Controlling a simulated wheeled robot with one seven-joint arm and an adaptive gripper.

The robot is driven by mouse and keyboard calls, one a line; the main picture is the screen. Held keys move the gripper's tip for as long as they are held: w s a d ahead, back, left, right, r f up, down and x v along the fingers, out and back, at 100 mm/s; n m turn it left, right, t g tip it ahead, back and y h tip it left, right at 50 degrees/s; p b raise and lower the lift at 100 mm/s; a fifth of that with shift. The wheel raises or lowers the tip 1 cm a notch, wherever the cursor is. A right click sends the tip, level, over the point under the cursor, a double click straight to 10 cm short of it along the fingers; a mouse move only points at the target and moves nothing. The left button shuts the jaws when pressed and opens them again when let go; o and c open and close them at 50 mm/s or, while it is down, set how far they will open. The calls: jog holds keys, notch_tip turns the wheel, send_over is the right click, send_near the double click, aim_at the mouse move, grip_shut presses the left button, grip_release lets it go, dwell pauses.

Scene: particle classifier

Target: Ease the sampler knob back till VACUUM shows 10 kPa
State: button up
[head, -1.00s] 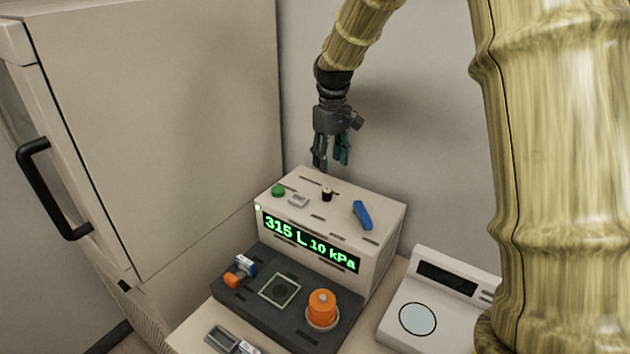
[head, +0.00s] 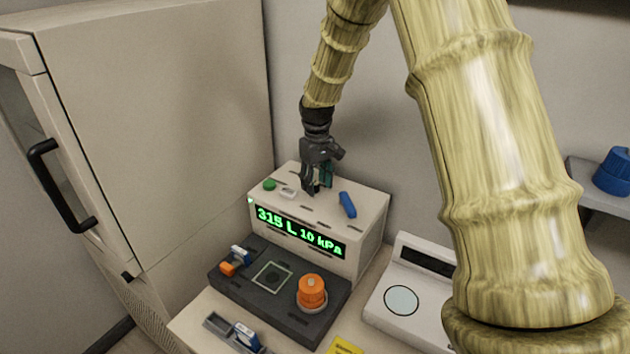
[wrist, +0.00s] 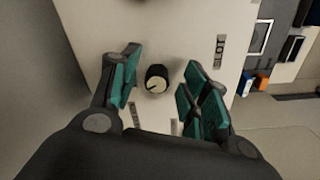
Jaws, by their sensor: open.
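The sampler knob (wrist: 157,79) is a small black knob with a pale top and a dark pointer line, on the top of the cream sampler box (head: 370,222). My gripper (wrist: 160,88) is open, with its teal-padded fingers on either side of the knob and gaps visible on both sides. In the head view my gripper (head: 316,188) points down over the box top, and its fingers hide most of the knob.
A green button (head: 269,185), a white switch (head: 289,193) and a blue lever (head: 347,205) stand on the box top near my gripper. A dark base with an orange knob (head: 312,292) lies in front. A white scale (head: 401,301) stands at right, a tall cabinet (head: 150,120) at left.

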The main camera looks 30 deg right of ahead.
jog(key=shift+s+r, duration=0.2)
jog(key=shift+c, duration=0.3)
jog(key=shift+w+f, duration=0.6)
jog(key=shift+w, duration=0.15)
jog(key=c, duration=0.7)
jog(key=shift+w, duration=0.15)
grip_shut()
jog(key=shift+s+r, duration=0.1)
jog(key=shift+s, duration=0.1)
jog(key=shift+m+p, duration=0.5)
jog(key=shift+m, duration=0.9)
jog(key=shift+w, duration=0.1)
